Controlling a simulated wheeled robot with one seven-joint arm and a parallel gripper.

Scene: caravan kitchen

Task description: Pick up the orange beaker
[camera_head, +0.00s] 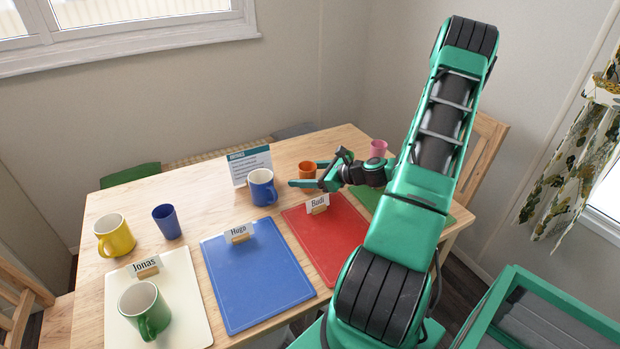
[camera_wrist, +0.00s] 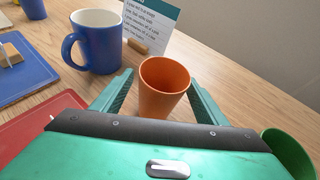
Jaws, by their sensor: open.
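The orange beaker (camera_head: 307,170) stands upright on the wooden table, behind the red board. In the wrist view the orange beaker (camera_wrist: 163,90) stands between the two open fingers of my gripper (camera_wrist: 160,100), with a finger on each side and a visible gap to each. In the head view my gripper (camera_head: 316,178) is low over the table at the beaker, and partly hides it.
A blue mug (camera_head: 262,188) stands close left of the beaker, before a printed card (camera_head: 249,163). A pink cup (camera_head: 378,148) is to the right. A green beaker (camera_wrist: 290,152) shows beside my gripper. The red board (camera_head: 335,240) with the "Rudi" name card (camera_head: 318,204) lies in front.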

